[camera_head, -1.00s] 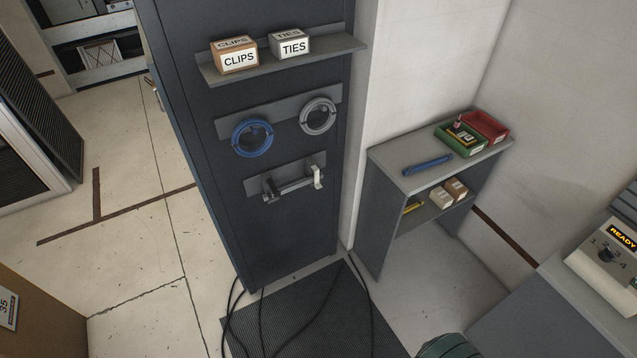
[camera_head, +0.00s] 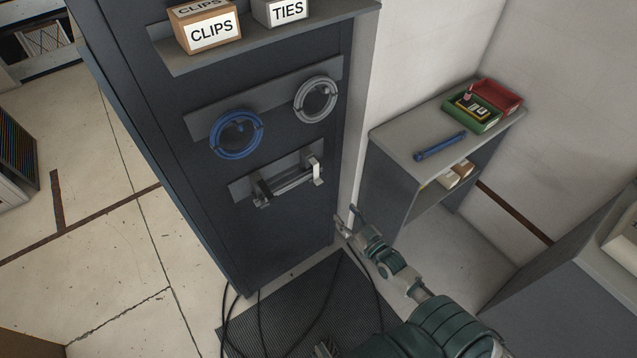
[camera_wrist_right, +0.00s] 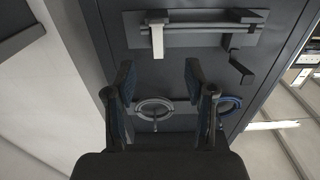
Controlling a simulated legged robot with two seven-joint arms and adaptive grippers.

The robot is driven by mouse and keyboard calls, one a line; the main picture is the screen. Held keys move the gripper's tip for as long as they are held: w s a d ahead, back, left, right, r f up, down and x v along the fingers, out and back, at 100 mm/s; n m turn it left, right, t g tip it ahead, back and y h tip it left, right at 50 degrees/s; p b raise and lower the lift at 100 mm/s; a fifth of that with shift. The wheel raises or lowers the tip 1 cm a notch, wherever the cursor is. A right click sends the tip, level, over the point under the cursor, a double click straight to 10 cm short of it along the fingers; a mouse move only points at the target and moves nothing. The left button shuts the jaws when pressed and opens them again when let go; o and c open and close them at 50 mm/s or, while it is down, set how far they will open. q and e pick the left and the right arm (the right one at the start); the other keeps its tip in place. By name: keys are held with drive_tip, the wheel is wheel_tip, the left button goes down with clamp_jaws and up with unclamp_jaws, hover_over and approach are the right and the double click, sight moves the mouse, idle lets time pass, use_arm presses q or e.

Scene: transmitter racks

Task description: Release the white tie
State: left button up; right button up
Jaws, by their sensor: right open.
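The white tie (camera_head: 318,171) is a short pale strip around the right end of the horizontal grey bar (camera_head: 290,181) on the dark cabinet door.
A blue coil (camera_head: 237,134) and a grey coil (camera_head: 315,99) hang above the bar. CLIPS (camera_head: 206,29) and TIES (camera_head: 285,11) boxes stand on the shelf above. A side shelf (camera_head: 402,144) with red and green trays stands at right. Black cables (camera_head: 259,322) lie on the floor mat.

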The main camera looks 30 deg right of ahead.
drive_tip(key=b, duration=0.1)
approach(318, 174)
drive_tip(key=w+f, duration=0.3)
drive_tip(key=w, duration=0.3)
drive_tip(key=shift+w+a+r, duration=0.15)
drive_tip(key=shift+w+a, duration=0.55)
drive_tip(key=shift+d, duration=0.25)
drive_tip(key=c, duration=0.8)
clamp_jaws()
use_arm(q)
drive_tip(key=w+r, duration=0.1)
drive_tip(key=w+d, duration=0.1)
drive_tip(key=shift+w+r, duration=0.35)
